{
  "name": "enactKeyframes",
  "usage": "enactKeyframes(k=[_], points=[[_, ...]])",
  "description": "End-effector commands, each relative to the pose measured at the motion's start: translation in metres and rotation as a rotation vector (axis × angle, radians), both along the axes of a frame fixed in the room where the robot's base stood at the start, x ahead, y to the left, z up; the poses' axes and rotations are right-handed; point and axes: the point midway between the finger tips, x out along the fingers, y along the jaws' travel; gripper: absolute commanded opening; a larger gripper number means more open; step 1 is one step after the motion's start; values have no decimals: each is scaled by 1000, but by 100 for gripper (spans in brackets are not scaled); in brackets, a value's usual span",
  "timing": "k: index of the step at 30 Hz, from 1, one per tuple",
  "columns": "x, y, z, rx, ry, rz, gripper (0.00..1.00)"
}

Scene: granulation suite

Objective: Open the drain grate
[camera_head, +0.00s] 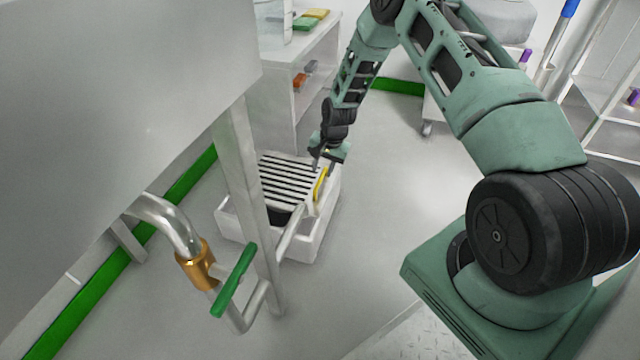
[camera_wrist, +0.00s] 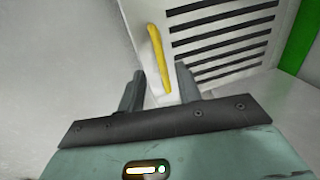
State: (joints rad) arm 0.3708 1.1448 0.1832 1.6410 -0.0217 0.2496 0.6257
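The drain grate (camera_head: 287,178) is a white slatted panel with dark slots on a white box-shaped drain (camera_head: 325,225) on the floor. It looks tilted, with a dark opening showing under its near edge. A yellow handle (camera_head: 321,186) runs along its right side. In the wrist view the grate (camera_wrist: 225,38) fills the upper right, and the yellow handle (camera_wrist: 158,58) stands just ahead of my gripper (camera_wrist: 158,80). The two fingers are apart, with the lower end of the handle appearing between them; contact cannot be told. In the head view my gripper (camera_head: 325,160) is at the grate's right edge.
A steel table leg (camera_head: 250,190) and a pipe with a green-handled valve (camera_head: 235,280) stand in front of the drain. A white shelf unit (camera_head: 285,90) is behind it. Open floor (camera_head: 400,190) lies to the right.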

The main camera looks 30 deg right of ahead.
Motion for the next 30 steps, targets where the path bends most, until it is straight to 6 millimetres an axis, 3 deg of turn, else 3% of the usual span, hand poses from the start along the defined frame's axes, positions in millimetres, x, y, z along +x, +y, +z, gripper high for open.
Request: enactKeyframes(k=[1, 7, 21, 25, 30], points=[[2, 2, -16, 0, 0, 1, 34], [6, 5, -42, 0, 0, 1, 34], [9, 6, -52, 0, 0, 0, 34], [8, 6, -51, 0, 0, 0, 1], [8, 6, -51, 0, 0, 1, 0]])
